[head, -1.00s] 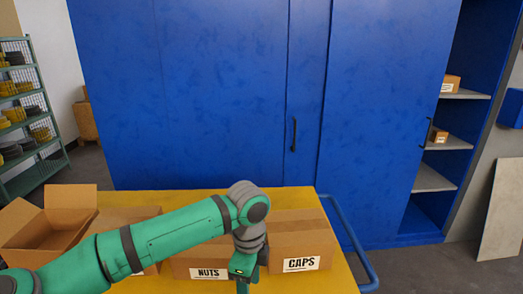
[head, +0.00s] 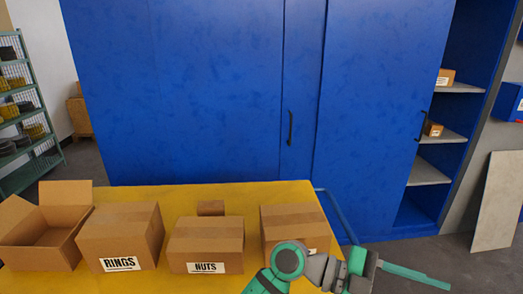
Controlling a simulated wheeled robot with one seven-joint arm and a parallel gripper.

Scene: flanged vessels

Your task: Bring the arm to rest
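My arm shows at the bottom right in the head view, folded low in front of the right-hand closed box. My gripper (head: 415,277) is at its end, past the right side of the yellow table top (head: 185,192), with a green finger pointing right. I cannot tell whether it is open or shut, as the fingers are seen edge-on. Nothing is seen held in it.
Closed boxes labelled RINGS (head: 120,238) and NUTS (head: 206,245) stand on the table. The right-hand box (head: 293,222) is partly hidden by my arm. An open box (head: 42,238) is at left, a small box (head: 211,208) behind NUTS. A blue cabinet (head: 190,95) stands behind.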

